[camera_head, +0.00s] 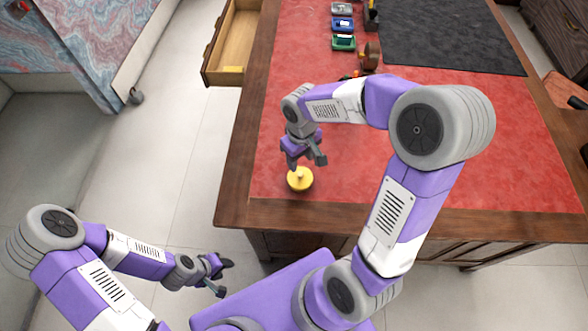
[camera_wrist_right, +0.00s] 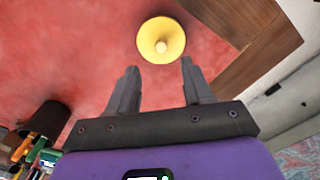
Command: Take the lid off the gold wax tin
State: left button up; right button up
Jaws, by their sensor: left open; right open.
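The gold wax tin (camera_head: 300,180) stands on the red leather desk top near its front left corner. It is round and yellow, with a small pale knob on top. In the right wrist view the tin (camera_wrist_right: 161,40) lies beyond the fingertips, roughly centred between them, with the knob facing the camera. My right gripper (camera_head: 306,161) is open and empty, just above the tin in the head view. Its two fingers also show apart in the right wrist view (camera_wrist_right: 160,70). My left gripper (camera_head: 222,275) is open and empty, off the desk at lower left, over the floor.
A dark mat (camera_head: 450,38) covers the back right. An open drawer (camera_head: 236,40) juts out at the left. Red leather around the tin is clear.

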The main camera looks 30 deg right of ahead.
aim_at(300, 174)
jog(key=shift+s+f, duration=0.35)
jog(key=shift+f, duration=0.55)
notch_tip(300, 174, down, 5)
jog(key=shift+w+b, duration=0.15)
jog(key=shift+b, duration=1.1)
grip_shut()
